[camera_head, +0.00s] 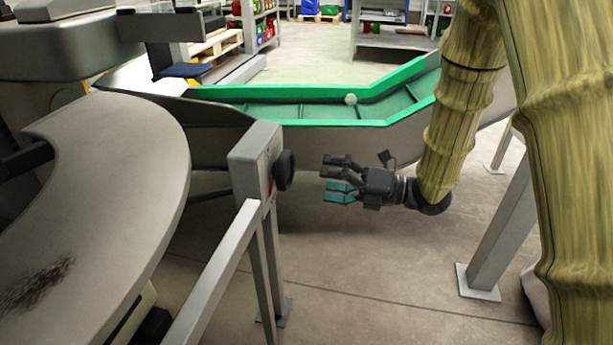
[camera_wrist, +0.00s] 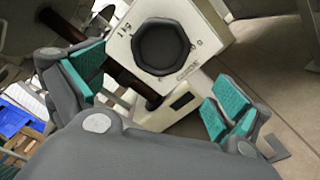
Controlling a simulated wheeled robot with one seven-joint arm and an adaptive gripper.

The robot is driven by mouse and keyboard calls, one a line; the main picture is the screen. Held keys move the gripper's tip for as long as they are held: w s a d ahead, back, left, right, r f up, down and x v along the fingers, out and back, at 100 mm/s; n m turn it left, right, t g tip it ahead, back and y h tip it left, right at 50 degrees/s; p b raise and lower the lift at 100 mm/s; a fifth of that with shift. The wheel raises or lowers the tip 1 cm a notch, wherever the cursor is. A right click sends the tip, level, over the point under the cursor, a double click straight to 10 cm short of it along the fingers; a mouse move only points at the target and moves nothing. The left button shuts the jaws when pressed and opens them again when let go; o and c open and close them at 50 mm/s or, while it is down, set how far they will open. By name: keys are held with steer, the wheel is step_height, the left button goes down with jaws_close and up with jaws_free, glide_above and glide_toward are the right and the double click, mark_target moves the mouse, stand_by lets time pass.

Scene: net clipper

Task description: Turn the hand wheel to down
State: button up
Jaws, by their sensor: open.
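The hand wheel is a dark round knob (camera_head: 284,170) on the right face of a grey-white box (camera_head: 256,158) on a post. In the wrist view the hand wheel (camera_wrist: 160,47) faces me as a black ring with a dark grey centre, with dark markings on the pale panel (camera_wrist: 187,80) around it. My gripper (camera_head: 338,178) is to the right of the knob, apart from it, with its fingers pointing left towards it. Its teal finger pads show apart at left and right in the wrist view (camera_wrist: 155,90), with nothing between them. No clear pointer mark shows on the knob.
A green-edged conveyor (camera_head: 310,95) with a small pale ball (camera_head: 351,99) runs behind my gripper. A large curved grey table (camera_head: 100,190) stands at the left. A grey rail (camera_head: 215,275) runs below the box. A grey leg (camera_head: 498,235) stands at the right. Floor is open below my gripper.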

steer(key=shift+v, duration=1.5)
steer(key=s+d+f+m+t+h, duration=0.2)
steer(key=f+m+h, duration=0.3)
steer(key=f+m, duration=0.75)
steer(key=s+d+f+m+t+h, duration=0.1)
steer(key=s+d+f+m+h, duration=0.3)
steer(key=f+m, duration=0.85)
steer(key=s+d+f+m+g+h+p, duration=0.15)
steer(key=s+f+m+g+h, duration=0.35)
steer(key=s+f, duration=0.7)
steer(key=s+d+f+m+g+h, duration=0.3)
steer(key=s+f+m, duration=0.5)
steer(key=s, duration=0.8)
step_height(320, 180, up, 38)
steer(key=p, duration=3.8)
steer(key=shift+s+g, duration=0.3)
